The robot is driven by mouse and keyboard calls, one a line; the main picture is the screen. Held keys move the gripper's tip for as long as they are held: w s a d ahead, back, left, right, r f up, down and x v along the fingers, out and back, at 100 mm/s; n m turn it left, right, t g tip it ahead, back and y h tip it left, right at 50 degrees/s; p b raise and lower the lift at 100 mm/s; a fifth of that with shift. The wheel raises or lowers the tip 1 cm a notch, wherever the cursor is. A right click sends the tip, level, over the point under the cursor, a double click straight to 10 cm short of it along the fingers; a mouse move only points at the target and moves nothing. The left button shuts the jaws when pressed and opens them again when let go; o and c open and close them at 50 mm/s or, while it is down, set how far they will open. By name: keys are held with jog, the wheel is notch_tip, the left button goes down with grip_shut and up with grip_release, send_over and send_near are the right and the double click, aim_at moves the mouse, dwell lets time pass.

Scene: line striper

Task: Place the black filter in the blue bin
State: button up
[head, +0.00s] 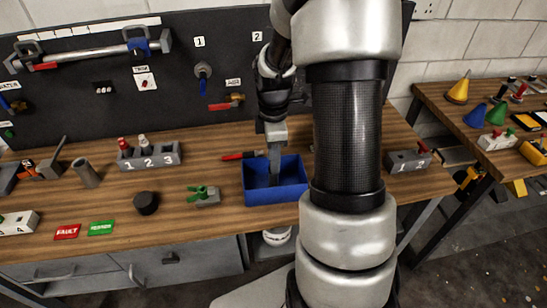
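A short black cylinder, which looks like the black filter (146,203), stands on the wooden workbench, left of the blue bin. The blue bin (262,193) sits on the bench at the centre, with its right side close to my arm in the picture. My gripper (273,178) points straight down at the bin, its fingertips inside or just above the opening. I see the fingers nearly edge-on, so their gap is hidden. I see nothing between them. The bin's floor is only partly visible.
A small green-handled part (206,195) lies between the black cylinder and the bin. A red-handled tool (240,156) lies behind the bin. A grey block numbered 1 2 3 (150,158) stands at back left. Red and green labels (84,230) lie near the front edge.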

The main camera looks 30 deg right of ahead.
notch_tip(320, 180, up, 12)
dwell(0.4)
